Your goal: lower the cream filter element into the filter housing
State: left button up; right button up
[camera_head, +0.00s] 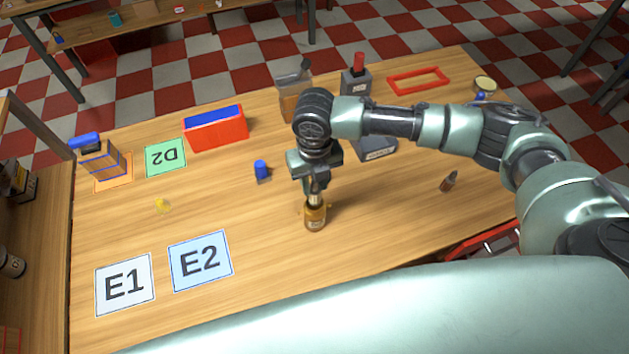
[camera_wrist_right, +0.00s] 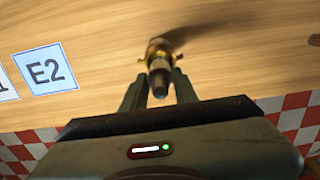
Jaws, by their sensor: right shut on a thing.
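The filter housing (camera_head: 315,217) is a small amber-gold cup with side stubs, standing upright on the wooden table; its golden rim also shows in the right wrist view (camera_wrist_right: 158,48). My right gripper (camera_head: 314,188) points down right above it. It is shut on a slim upright piece, which I take to be the filter element (camera_head: 314,199); in the right wrist view (camera_wrist_right: 159,80) it looks brownish with a dark end. Its lower end meets the housing's mouth in the picture; I cannot tell how deep it sits. My left gripper is out of view.
Labelled cards E1 (camera_head: 125,285) and E2 (camera_head: 200,260) lie left of the housing. A small blue-capped item (camera_head: 261,171) stands behind it, and a small dark bottle (camera_head: 448,181) is to the right. A red-and-blue box (camera_head: 216,129) stands farther back. The table front is clear.

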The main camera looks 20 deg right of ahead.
aim_at(315, 196)
jog(key=shift+f, duration=0.15)
jog(key=shift+f+b, duration=1.5)
jog(key=shift+f, duration=1.45)
jog(key=o, duration=1.1)
jog(key=shift+o, duration=0.2)
notch_tip(315, 196, up, 7)
jog(key=shift+f+b, duration=0.1)
jog(key=shift+b, duration=0.9)
jog(key=shift+r, duration=0.55)
